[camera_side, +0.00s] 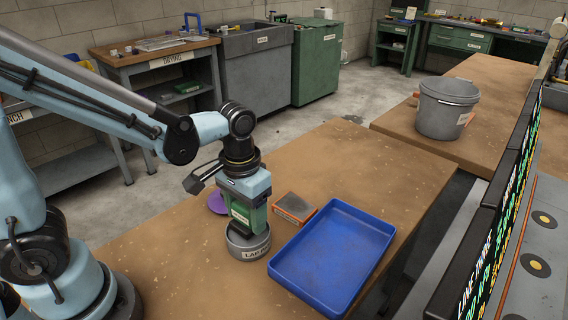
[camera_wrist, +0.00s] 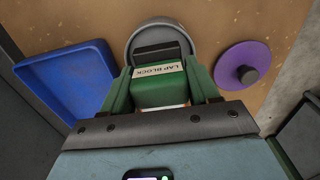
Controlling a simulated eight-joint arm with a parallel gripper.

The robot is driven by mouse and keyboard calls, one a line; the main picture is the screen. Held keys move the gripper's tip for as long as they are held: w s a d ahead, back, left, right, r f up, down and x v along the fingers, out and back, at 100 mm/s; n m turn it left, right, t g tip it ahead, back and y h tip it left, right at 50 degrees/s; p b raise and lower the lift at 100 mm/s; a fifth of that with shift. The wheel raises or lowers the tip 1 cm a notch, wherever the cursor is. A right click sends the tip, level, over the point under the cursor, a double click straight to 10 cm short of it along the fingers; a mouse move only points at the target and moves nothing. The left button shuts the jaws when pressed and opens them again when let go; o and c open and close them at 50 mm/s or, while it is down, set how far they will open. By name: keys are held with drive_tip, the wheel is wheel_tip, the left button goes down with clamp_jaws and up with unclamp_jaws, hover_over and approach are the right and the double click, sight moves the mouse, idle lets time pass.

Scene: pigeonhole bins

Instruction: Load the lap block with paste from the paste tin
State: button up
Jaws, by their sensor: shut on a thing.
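My gripper (camera_side: 249,203) is shut on the lap block (camera_wrist: 160,88), a green block with a white label reading LAP BLOCK. In the wrist view, the block sits between the two green fingers. The paste tin (camera_side: 249,248) is a round grey tin with a white label, directly under the block on the bench. It also shows in the wrist view (camera_wrist: 133,45). The block's lower end is over or inside the tin's mouth; I cannot tell whether it touches the paste, which is hidden. The purple lid (camera_wrist: 247,66) with a dark knob lies beside the tin.
A blue tray (camera_side: 333,258) lies empty to the right of the tin. A small grey-topped orange box (camera_side: 294,208) is behind the tray. A grey bucket (camera_side: 447,108) stands on the farther bench. A row of dark display panels (camera_side: 500,225) edges the right. The bench behind the box is clear.

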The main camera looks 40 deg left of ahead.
drive_tip(key=shift+f, duration=0.85)
idle(0.7)
drive_tip(key=o, duration=1.1)
drive_tip(key=c, duration=0.4)
drive_tip(key=shift+o, duration=0.2)
drive_tip(key=shift+r, duration=0.1)
drive_tip(key=c, duration=0.8)
drive_tip(key=shift+c, duration=0.2)
